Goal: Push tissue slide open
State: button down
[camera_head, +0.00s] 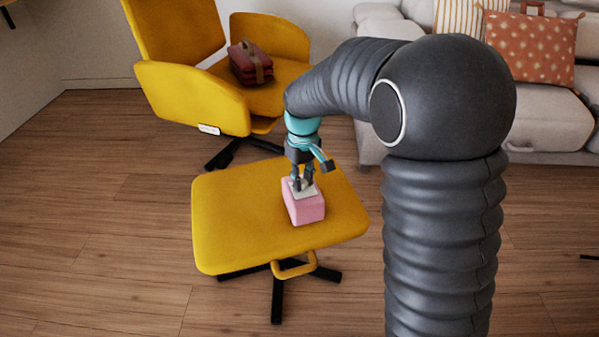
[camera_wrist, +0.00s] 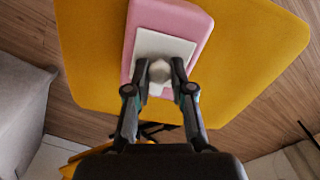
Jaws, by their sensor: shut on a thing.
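A pink tissue box (camera_head: 307,210) stands on the yellow ottoman (camera_head: 240,222), right of its middle. A pale slide plate lies on top of the box; it shows clearly in the wrist view (camera_wrist: 165,47). A small pale round knob (camera_wrist: 160,71) sits on the plate. My gripper (camera_head: 300,184) reaches down onto the box from above. In the wrist view, its two dark fingers (camera_wrist: 159,75) are closed around the knob, one on each side. The fingers hide part of the plate in the head view, and any opening under the plate cannot be made out.
A yellow armchair (camera_head: 190,92) with a dark red bag (camera_head: 246,68) on it stands behind the ottoman. A light sofa (camera_head: 540,108) with cushions is at the back right. The ottoman's left half is bare, and wooden floor lies open to the left.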

aim_at(306, 194)
jog(key=shift+s+d, duration=0.2)
jog(key=shift+s, duration=0.45)
jog(key=shift+s+d, duration=0.2)
jog(key=shift+s, duration=0.4)
jog(key=c, duration=1)
grip_release()
notch_tip(306, 194, up, 12)
